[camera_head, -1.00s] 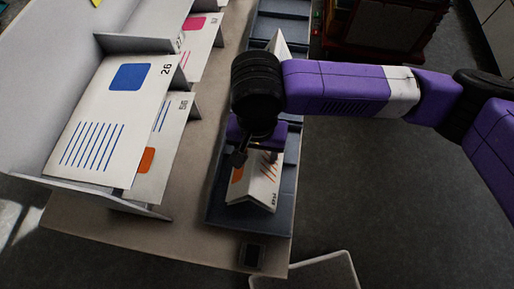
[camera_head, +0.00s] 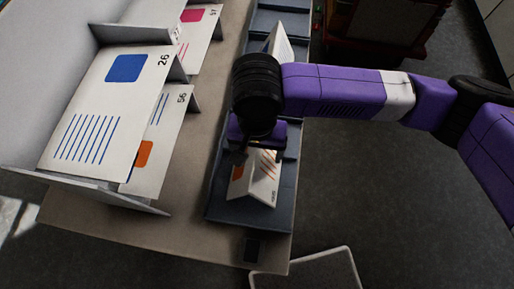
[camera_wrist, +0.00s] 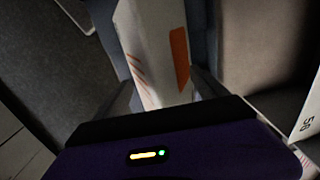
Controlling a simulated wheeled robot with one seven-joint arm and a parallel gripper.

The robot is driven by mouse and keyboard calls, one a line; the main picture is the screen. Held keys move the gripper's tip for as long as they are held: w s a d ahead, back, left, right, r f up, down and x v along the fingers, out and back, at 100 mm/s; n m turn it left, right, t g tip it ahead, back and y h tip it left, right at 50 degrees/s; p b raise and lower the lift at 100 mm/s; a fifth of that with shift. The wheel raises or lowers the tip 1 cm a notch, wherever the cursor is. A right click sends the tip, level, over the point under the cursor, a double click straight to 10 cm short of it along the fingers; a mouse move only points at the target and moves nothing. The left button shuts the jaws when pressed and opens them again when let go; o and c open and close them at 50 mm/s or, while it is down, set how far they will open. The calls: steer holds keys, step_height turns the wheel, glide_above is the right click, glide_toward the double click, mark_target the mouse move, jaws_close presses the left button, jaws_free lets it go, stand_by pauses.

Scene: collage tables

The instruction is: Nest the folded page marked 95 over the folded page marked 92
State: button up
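A white folded page (camera_head: 265,180) with an orange block and orange stripes stands like a tent in the near part of the blue-grey tray. Its number is too small to read. My gripper (camera_head: 258,150) is low over its far end and hides part of it. In the wrist view the page (camera_wrist: 157,50) lies between my two fingers (camera_wrist: 162,78), which are close to its sides. I cannot tell whether they press on it. Another white folded page (camera_head: 281,45) stands farther back in the tray, partly behind my arm, its number not readable.
The long tray (camera_head: 225,212) has dividers and low walls along the table's right edge. A grey rack (camera_head: 100,188) on the left holds pages marked 26 (camera_head: 105,110) and 56 (camera_head: 165,135). A small dark block (camera_head: 252,250) sits on the table's front edge. Open floor lies right.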

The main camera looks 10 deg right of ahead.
steer(key=shift+r, duration=3.95)
